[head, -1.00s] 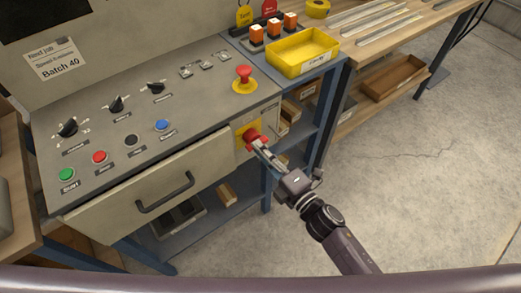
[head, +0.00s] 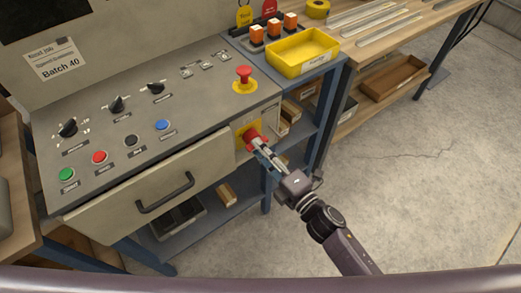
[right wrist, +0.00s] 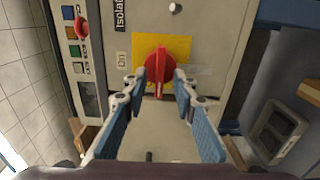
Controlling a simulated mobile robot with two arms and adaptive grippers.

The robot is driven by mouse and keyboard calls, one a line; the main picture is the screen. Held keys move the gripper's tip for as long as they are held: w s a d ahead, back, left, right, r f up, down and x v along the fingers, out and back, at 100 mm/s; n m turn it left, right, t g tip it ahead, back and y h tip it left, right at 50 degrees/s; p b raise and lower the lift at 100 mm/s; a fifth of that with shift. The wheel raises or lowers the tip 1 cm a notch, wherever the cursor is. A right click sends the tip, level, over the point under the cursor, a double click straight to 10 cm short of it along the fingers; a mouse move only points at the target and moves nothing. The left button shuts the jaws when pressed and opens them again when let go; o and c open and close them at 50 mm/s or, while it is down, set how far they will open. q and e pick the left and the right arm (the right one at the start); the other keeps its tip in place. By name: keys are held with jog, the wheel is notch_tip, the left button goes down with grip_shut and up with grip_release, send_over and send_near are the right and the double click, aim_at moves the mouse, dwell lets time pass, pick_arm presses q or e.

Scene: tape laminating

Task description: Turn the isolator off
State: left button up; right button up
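The isolator is a red rotary knob (head: 251,136) on a yellow plate (right wrist: 183,47) at the right end of the cabinet's front face. My right gripper (head: 258,145) is at the knob, reaching in from the lower right. In the right wrist view the red handle (right wrist: 160,72) stands upright in the picture, between the two fingertips (right wrist: 160,84). The fingers are spread, with a gap visible on the handle's right side; contact on the left is unclear. An "On" label lies left of the plate. My left gripper is not in view.
A red mushroom button (head: 243,76) stands on the panel top above the isolator. A drawer with a dark handle (head: 165,193) is left of it. A yellow tray (head: 300,52) sits behind, at the right. The floor right of the cabinet is clear.

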jog(key=v, duration=1.2)
